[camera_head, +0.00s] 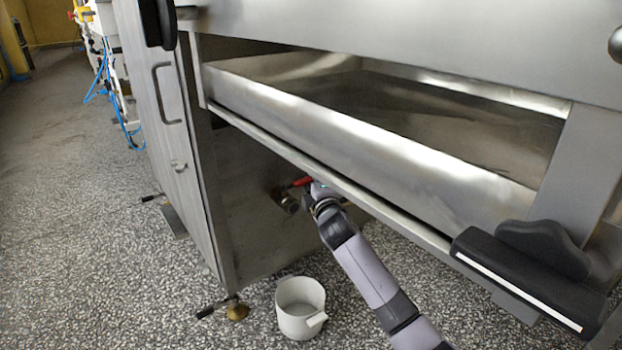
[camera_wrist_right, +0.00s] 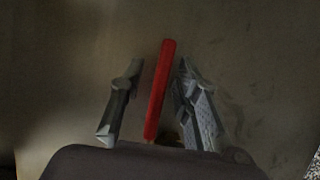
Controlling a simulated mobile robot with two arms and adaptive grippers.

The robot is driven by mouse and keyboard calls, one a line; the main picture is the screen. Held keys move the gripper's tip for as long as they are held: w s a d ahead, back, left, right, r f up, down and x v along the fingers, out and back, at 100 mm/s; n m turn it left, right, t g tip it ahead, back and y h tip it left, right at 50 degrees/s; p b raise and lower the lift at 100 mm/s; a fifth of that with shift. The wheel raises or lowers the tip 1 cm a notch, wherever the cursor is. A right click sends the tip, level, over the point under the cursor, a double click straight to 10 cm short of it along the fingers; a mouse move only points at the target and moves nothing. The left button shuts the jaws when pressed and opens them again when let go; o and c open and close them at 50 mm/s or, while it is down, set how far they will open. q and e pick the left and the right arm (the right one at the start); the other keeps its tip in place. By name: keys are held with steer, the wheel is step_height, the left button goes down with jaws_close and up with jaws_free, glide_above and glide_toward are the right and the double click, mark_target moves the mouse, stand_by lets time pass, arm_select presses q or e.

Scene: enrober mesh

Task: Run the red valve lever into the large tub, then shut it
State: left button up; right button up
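The red valve lever (camera_head: 302,181) shows under the machine's tray, on a brass-coloured valve (camera_head: 287,201). In the right wrist view the red lever (camera_wrist_right: 160,90) stands between the two fingers of my right gripper (camera_wrist_right: 156,95), with a gap to the finger on each side. That gripper is open around the lever. In the head view my right gripper (camera_head: 316,194) is at the lever, partly hidden by its own wrist. The large tub (camera_head: 300,310), a white pot with a handle, stands on the floor below and slightly right of the valve. My left gripper is not in view.
The steel machine's wide tray (camera_head: 370,150) and its lower edge hang just above my right arm. A steel side panel with a handle (camera_head: 166,93) stands at left. A machine foot (camera_head: 236,312) is left of the tub. The speckled floor at left is clear.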

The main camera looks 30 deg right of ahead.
steer(key=shift+c, duration=0.2)
jaws_close()
stand_by(0.6)
